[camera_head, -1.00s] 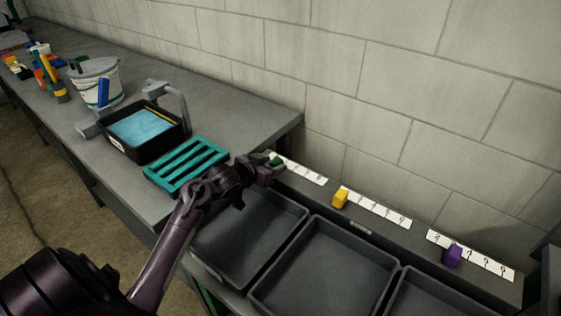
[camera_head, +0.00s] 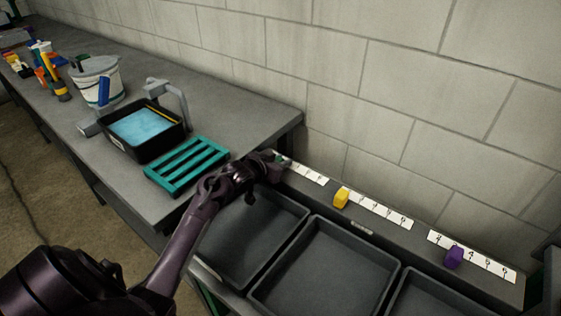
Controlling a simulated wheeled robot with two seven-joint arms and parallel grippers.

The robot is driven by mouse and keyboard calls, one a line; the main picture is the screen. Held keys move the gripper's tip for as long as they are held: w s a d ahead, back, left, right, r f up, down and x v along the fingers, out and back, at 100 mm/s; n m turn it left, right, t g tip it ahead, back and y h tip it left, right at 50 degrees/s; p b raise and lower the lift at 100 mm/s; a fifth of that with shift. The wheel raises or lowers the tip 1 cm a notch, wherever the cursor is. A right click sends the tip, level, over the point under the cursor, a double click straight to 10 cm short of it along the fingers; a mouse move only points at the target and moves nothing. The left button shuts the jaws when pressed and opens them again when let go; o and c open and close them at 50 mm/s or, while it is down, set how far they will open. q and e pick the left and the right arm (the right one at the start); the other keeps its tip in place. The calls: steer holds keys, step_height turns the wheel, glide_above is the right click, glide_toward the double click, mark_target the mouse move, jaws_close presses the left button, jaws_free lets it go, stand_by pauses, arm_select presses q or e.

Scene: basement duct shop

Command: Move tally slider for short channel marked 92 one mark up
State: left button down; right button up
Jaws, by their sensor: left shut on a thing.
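A rail (camera_head: 316,203) along the wall carries three white numbered strips, each with a coloured slider. The green slider (camera_head: 284,158) is at the left end of the left strip (camera_head: 307,173). My left gripper (camera_head: 279,160) is shut on the green slider and hides most of it. The yellow slider (camera_head: 341,198) is at the left end of the middle strip (camera_head: 380,209). The purple slider (camera_head: 454,258) is on the right strip (camera_head: 490,267). The bin labels are too small to read, so I cannot tell which is 92. My right gripper is not in view.
Dark open bins (camera_head: 325,270) stand below the rail and look empty. The grey bench (camera_head: 240,110) at left holds a teal slatted rack (camera_head: 187,166), a black tray with blue contents (camera_head: 142,128) and a white bucket (camera_head: 98,82). A block wall stands behind.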

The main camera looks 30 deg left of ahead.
mark_target(291, 173)
arm_select(q)
steer(key=shift+s+d+p, duration=0.2)
steer(key=shift+d+p, duration=0.5)
steer(key=shift+d, duration=1.35)
steer(key=c, duration=1.2)
jaws_free()
steer(key=shift+a, duration=0.1)
steer(key=shift+o, duration=0.2)
steer(key=v, duration=0.7)
steer(key=shift+s+b, duration=0.35)
steer(key=shift+s, duration=0.05)
steer(key=shift+r, duration=0.15)
